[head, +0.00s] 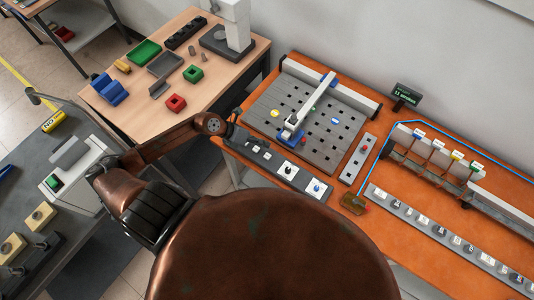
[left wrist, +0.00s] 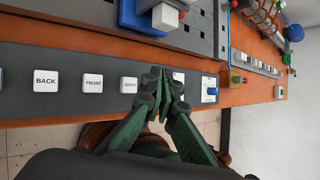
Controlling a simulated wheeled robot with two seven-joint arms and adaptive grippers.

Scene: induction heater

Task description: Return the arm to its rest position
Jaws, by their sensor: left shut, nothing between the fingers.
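My left arm comes in from the left in the head view, with copper-coloured links. My left gripper (head: 234,130) is at the near left edge of the orange table (head: 405,200), by the left end of the dark control panel (head: 270,160). In the left wrist view the gripper (left wrist: 161,82) is shut and empty. Its fingertips are in front of the panel's row of labelled white buttons, including BACK (left wrist: 45,81) and FRONT (left wrist: 93,82), and partly hide some of them. I cannot tell whether they touch the panel. My right gripper is not in view.
A grey perforated plate (head: 262,104) with a blue-and-white arm (head: 305,110) stands behind the panel. A wooden table (head: 130,110) with red and green parts is at the upper left. A grey bench (head: 85,235) is at the left. Floor shows between the tables.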

